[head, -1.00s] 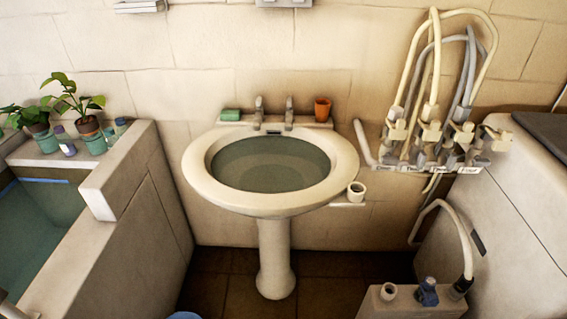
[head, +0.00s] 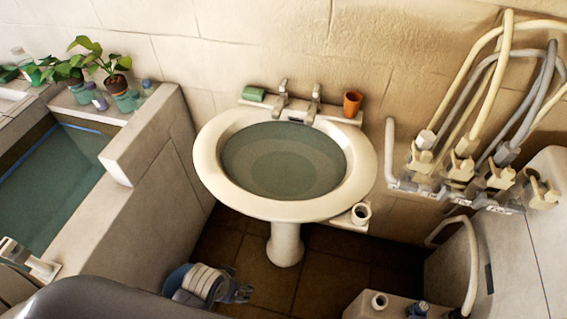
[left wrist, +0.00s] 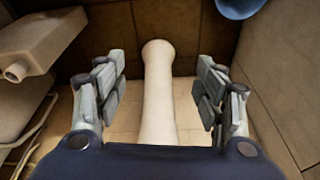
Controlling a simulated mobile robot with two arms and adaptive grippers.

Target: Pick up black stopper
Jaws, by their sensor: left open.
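I cannot make out a black stopper in either view. The white washbasin (head: 207,165) stands against the wall, holding greenish water (head: 285,170); no stopper shows in it. My left gripper (head: 242,291) is low over the brown floor, in front and to the left of the basin's pedestal (head: 285,245), below the rim. In the left wrist view my left gripper (left wrist: 158,88) has its fingers wide apart with nothing between them. The white pedestal (left wrist: 158,95) shows beyond, in the gap. My right gripper is not in view.
A water-filled tub (head: 60,190) with potted plants (head: 112,80) is at left. Pipes and valves (head: 465,165) are at right. A white box (left wrist: 40,45) shows in the wrist view.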

